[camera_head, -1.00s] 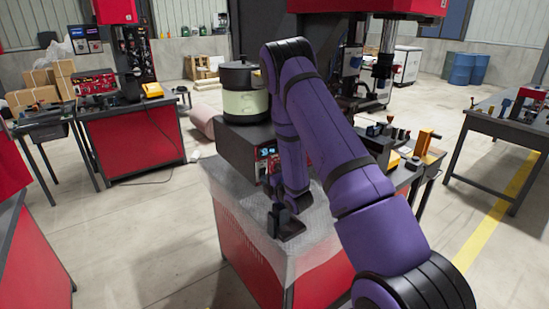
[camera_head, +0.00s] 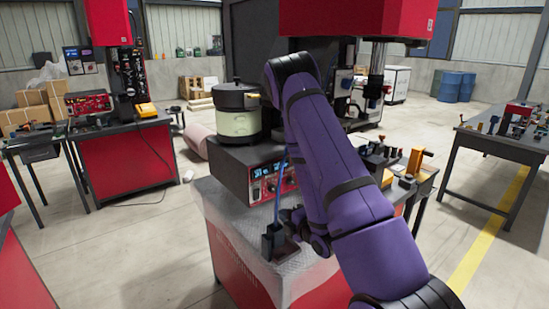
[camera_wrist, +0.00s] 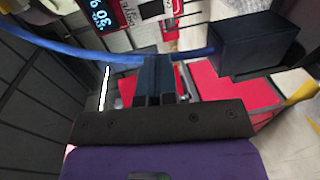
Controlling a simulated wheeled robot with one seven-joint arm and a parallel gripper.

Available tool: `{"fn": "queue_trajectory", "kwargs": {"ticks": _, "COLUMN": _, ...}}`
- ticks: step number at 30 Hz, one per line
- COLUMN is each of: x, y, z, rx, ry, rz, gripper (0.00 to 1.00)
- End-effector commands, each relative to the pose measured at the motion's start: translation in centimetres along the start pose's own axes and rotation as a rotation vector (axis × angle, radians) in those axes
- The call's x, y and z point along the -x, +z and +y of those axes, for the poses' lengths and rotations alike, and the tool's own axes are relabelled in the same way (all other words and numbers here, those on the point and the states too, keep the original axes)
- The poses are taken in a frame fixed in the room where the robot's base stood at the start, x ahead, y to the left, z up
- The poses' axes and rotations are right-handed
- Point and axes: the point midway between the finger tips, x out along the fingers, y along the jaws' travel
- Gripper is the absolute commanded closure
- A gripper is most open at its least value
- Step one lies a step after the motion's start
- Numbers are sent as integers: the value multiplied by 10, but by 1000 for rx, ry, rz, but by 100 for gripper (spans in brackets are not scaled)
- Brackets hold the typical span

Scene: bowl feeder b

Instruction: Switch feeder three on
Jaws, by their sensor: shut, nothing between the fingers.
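The bowl feeder has a dark-lidded, pale green bowl (camera_head: 237,110) on a dark control box (camera_head: 228,178). The box's red front panel (camera_head: 275,182) carries a lit display and knobs. Which feeder is number three cannot be read. In the wrist view the panel's display (camera_wrist: 98,14) shows at the top left, upside down. My gripper (camera_wrist: 154,66) is shut and empty in the wrist view, below the panel in the picture. In the head view my purple arm mostly hides it. No contact with the panel can be made out.
A small black box (camera_head: 272,241) with a blue cable (camera_head: 281,190) stands on the cabinet top (camera_head: 232,212) before the panel; it also shows in the wrist view (camera_wrist: 256,46), its cable crossing behind my fingertips. A table with fixtures (camera_head: 505,145) stands right.

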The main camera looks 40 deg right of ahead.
Motion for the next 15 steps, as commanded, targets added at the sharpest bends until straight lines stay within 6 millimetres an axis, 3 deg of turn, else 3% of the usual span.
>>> {"fn": "queue_trajectory", "kwargs": {"ticks": 15, "x": -21, "y": -7, "z": 49, "rx": -150, "ry": -106, "rz": -53, "gripper": 100}}
